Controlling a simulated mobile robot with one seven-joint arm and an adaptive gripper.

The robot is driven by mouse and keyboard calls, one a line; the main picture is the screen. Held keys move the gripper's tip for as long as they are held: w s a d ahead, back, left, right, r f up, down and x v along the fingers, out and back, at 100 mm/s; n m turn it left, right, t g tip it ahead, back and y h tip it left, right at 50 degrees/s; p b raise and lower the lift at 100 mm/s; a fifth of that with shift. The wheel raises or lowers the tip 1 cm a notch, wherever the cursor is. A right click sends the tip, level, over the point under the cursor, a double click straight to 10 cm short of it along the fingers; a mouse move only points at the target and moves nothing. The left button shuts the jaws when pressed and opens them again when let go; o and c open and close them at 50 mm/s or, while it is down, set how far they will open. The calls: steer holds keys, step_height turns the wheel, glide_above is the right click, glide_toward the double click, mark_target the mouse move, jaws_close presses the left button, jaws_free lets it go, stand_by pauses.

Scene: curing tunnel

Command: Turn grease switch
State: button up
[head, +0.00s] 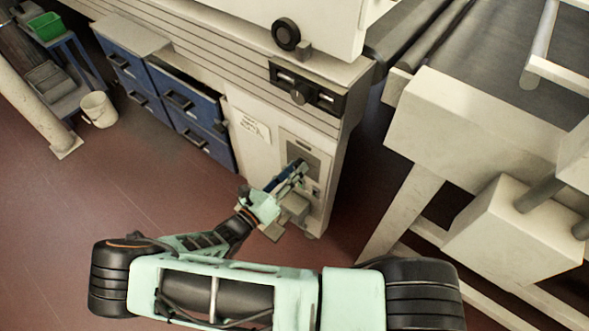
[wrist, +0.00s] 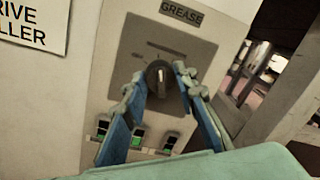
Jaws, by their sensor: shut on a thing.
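The grease switch (wrist: 157,76) is a dark round knob with a pale pointer mark, on a grey plate (wrist: 188,48) under a "GREASE" label (wrist: 181,13). In the wrist view its pointer stands close to upright. My gripper (wrist: 159,73) has one blue finger on each side of the knob and is shut on it. In the head view my gripper (head: 297,168) reaches the panel on the white cabinet (head: 263,105), and the knob is hidden behind the fingers.
Small switches with green parts (wrist: 138,138) sit just below the knob. A black control strip (head: 318,97) is higher on the cabinet. Blue drawers (head: 190,115) stand to the left, and a white bucket (head: 98,109) is farther left. A pale conveyor frame (head: 460,125) stands close on the right.

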steer(key=o, duration=1.2)
steer(key=shift+c, duration=0.2)
steer(key=v, duration=1.2)
steer(key=shift+f, duration=0.1)
